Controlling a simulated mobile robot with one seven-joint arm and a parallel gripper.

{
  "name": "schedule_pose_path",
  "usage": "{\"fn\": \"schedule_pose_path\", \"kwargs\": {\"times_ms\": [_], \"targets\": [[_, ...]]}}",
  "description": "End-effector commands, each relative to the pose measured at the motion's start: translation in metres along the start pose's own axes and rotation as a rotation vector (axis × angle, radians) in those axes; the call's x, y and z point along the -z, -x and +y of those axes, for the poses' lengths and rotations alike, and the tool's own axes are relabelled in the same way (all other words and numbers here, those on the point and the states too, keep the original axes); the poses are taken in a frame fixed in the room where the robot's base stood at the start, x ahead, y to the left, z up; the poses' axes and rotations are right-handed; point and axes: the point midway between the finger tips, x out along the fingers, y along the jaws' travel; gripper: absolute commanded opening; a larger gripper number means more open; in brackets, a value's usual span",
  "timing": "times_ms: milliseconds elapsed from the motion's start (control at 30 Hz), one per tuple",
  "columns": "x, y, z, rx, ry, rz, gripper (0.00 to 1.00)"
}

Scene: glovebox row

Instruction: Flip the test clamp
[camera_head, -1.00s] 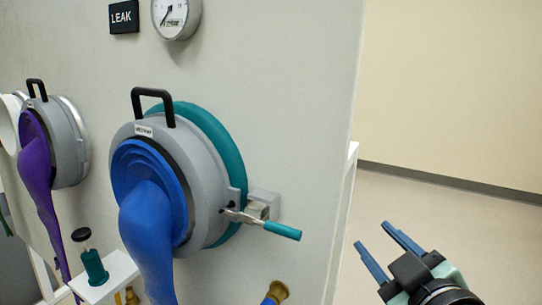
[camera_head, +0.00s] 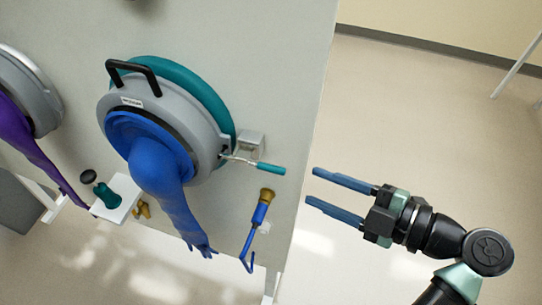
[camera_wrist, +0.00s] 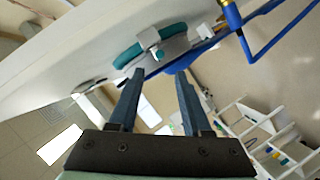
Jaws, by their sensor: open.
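The test clamp is a metal toggle clamp with a teal-gripped handle (camera_head: 270,169), beside the right edge of the grey port ring (camera_head: 200,120) with the blue glove. Its lever points right and slightly down in the head view. My gripper (camera_head: 311,185) is open and empty, to the right of the handle tip and a little lower in the picture, with its fingers pointing left toward the panel. In the wrist view the port's teal ring (camera_wrist: 127,56) and grey clamp bracket (camera_wrist: 147,36) lie beyond the open fingers (camera_wrist: 160,72); the lever is hard to make out there.
The blue glove (camera_head: 160,170) hangs from the port. A blue hooked rod with a brass end (camera_head: 260,210) is on the panel below the clamp. A white shelf (camera_head: 117,198) holds a teal stamp-like item. Open floor lies right of the panel edge.

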Motion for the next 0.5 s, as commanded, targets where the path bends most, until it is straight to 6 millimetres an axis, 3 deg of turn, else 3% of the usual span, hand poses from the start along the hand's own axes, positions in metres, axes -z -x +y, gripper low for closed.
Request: {"fn": "schedule_pose_path", "kwargs": {"times_ms": [300,500], "targets": [[0.004,-0.067,0.004,0.004,-0.002,0.003,0.48],[0.002,-0.095,0.003,0.002,-0.002,0.001,0.48]]}}
